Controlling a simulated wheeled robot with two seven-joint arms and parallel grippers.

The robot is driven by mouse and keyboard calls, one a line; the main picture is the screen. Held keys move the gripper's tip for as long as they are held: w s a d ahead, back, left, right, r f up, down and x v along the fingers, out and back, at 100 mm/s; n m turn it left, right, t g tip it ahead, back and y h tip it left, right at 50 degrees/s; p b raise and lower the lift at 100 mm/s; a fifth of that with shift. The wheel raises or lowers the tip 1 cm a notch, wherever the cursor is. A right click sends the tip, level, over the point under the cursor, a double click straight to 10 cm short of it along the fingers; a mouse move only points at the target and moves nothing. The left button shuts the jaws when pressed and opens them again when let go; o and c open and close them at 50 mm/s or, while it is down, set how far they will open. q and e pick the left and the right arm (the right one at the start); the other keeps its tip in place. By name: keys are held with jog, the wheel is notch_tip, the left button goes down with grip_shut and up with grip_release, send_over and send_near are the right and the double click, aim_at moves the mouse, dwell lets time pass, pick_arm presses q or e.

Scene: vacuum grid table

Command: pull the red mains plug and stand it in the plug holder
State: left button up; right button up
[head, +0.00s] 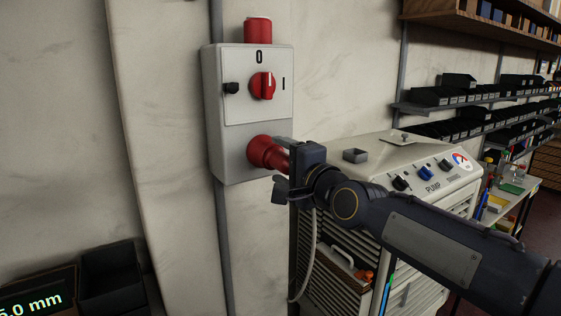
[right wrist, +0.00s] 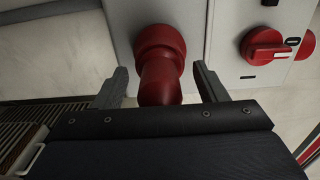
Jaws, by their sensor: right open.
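The red mains plug (head: 267,153) sits in the lower front of a grey wall switch box (head: 230,150). It also shows in the right wrist view (right wrist: 160,75), upright in that picture, with its wide collar against the box. My right gripper (head: 283,163) is open at the plug. In the right wrist view its two fingers (right wrist: 160,88) stand on either side of the plug body, with a gap on each side. A small open grey square cup (head: 355,155) on top of the pump cabinet may be the plug holder. My left gripper is not in view.
A red rotary switch (head: 263,86) sits above the plug on the box. The pump cabinet (head: 405,160) stands close on the right, with knobs and a gauge. A pale cable (head: 312,255) hangs below my gripper. Shelves with dark bins (head: 450,95) line the right wall.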

jog(key=shift+c, duration=0.4)
jog(key=c, duration=1.2)
jog(key=shift+s+d, duration=0.1)
jog(key=shift+s, duration=0.05)
jog(key=shift+b+v, duration=1.1)
jog(key=shift+v, duration=1.7)
